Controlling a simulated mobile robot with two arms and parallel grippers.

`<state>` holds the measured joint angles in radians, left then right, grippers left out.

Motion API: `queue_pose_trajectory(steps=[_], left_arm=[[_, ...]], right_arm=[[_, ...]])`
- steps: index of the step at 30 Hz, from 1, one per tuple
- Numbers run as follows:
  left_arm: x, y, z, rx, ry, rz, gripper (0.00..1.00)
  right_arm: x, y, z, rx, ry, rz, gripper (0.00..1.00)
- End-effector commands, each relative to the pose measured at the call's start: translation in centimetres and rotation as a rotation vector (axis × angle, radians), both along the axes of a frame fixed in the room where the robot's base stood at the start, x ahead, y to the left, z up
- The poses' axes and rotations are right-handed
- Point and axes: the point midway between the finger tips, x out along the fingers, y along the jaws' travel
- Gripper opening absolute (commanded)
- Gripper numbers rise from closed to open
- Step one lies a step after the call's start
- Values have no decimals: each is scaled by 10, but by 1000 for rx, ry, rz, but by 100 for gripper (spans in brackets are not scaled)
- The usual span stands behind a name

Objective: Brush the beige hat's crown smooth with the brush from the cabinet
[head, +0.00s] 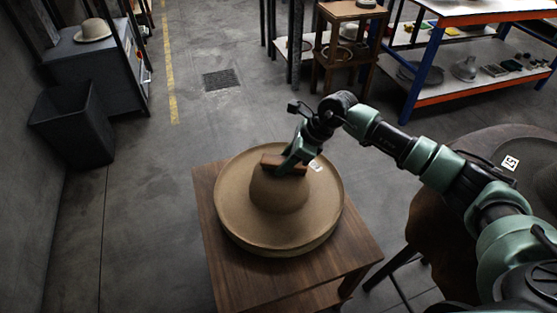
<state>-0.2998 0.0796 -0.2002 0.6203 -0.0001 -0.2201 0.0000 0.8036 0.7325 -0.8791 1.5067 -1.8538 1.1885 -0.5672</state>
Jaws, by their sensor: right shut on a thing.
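The beige hat (281,196) sits crown up on a small wooden table (345,247) in front of me. Its wide brim spreads around the rounded crown. A brown brush (273,161) lies across the top of the crown and appears to touch it. My right gripper (290,163) is shut on the brush. My right arm reaches in from the right side. The gripper hides part of the brush and the crown's top. My left gripper is not in view.
A dark bin (72,124) and a grey cabinet (82,66) with another hat (93,31) stand at the left. A round dark table (490,140) is at the right. Shelves (450,80) stand at the back right. The floor left of the wooden table is clear.

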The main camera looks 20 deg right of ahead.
Motion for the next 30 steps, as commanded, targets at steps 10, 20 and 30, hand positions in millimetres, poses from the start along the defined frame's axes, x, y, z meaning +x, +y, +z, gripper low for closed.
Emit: queue_pose_trajectory(steps=[10, 20, 30], left_arm=[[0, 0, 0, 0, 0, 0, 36], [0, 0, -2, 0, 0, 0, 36], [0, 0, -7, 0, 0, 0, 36]], right_arm=[[-5, -8, -2, -4, 4, 1, 4], [-2, -3, -2, -3, 3, 1, 4], [5, 13, -2, -3, 4, 2, 4]])
